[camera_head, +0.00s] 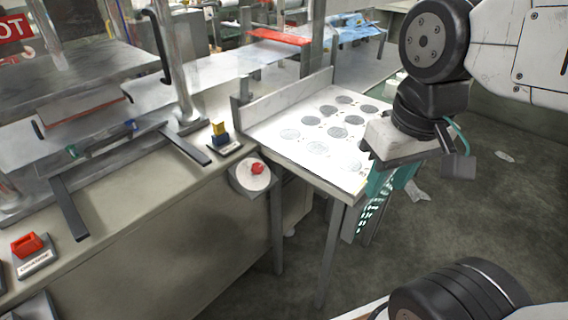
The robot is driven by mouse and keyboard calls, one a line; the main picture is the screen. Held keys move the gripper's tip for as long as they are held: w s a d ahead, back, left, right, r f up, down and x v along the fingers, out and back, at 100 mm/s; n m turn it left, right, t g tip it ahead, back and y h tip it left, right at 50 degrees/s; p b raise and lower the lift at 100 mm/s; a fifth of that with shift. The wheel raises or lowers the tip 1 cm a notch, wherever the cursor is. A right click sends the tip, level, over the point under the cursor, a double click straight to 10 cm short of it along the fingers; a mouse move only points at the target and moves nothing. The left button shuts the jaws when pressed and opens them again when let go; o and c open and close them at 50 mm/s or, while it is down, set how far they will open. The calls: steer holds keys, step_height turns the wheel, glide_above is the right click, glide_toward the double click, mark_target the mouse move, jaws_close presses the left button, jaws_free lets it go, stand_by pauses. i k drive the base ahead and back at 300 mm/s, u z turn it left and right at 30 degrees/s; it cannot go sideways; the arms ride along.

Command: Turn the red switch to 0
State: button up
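A red switch (27,246) with a raised block shape sits on a labelled plate at the lower left of the machine bench. A second red control, a round knob (257,168), sits on a pale round plate at the bench's right corner. My gripper (420,152) hangs at the right, beside the white table's right edge, well apart from both red controls. Its fingertips are not clear, and I see nothing held in it.
A white table (285,150) with several grey discs stands right of the bench. Floor at the lower right is partly clear.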

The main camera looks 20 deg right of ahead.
mark_target(257, 168)
steer(key=z, duration=0.85)
steer(key=k, duration=1.15)
steer(key=z, duration=0.9)
steer(key=i, duration=1.6)
steer(key=u, duration=1.5)
steer(key=i, duration=0.6)
steer(key=u, duration=0.7)
